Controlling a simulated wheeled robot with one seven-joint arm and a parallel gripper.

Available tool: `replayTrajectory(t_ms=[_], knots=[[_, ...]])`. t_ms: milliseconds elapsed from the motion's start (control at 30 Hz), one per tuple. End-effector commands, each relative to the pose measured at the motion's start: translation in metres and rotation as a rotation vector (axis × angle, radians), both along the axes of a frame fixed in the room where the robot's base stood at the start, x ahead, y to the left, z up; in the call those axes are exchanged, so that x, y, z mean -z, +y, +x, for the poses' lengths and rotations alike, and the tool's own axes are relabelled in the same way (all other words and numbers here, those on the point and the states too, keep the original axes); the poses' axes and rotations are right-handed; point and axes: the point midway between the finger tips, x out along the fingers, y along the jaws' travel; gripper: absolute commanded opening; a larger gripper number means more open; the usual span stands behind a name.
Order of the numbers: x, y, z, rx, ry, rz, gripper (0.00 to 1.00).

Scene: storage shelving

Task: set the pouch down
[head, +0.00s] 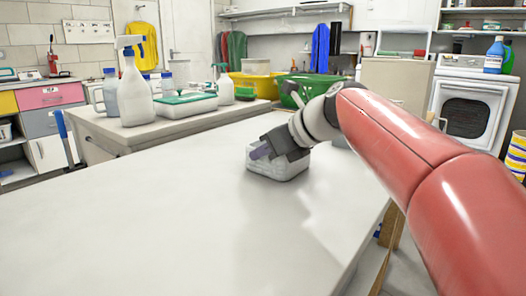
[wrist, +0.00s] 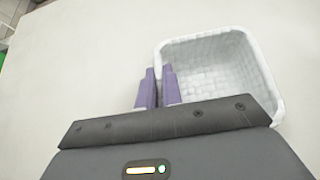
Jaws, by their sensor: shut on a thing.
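A white open-topped woven basket (head: 278,172) is at the far part of the long white table (head: 200,215) in the head view. It looks empty and upright. I see no other thing that could be the pouch. In the wrist view the basket (wrist: 225,70) is at the upper right. My gripper (head: 262,152) is at the basket's left side. Its two purple fingers (wrist: 160,78) are shut on the basket's left wall, one on each side of it. Whether the basket's bottom touches the table or is slightly above it, I cannot tell.
The table is bare in front and to the left of the basket. A green bowl (head: 308,90) and a yellow tub (head: 255,86) stand behind. At the left, a counter holds a white spray bottle (head: 134,90) and a green-lidded box (head: 186,104). The table's right edge is near my arm.

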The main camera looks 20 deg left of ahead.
Motion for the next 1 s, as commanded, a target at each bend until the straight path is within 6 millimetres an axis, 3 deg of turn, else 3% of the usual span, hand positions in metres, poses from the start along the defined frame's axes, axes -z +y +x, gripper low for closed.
replayTrajectory(t_ms=[33, 200, 533, 667, 1000], knots=[[0.001, 0.0, 0.0, 0.001, 0.001, 0.0, 0.1], [0.001, 0.0, 0.0, 0.0, 0.0, 0.0, 0.29], [-0.004, -0.001, 0.0, 0.001, -0.001, 0.001, 0.29], [-0.014, -0.015, -0.004, 0.001, 0.0, 0.002, 0.29], [-0.055, -0.072, -0.021, 0.002, -0.001, 0.001, 0.29]])
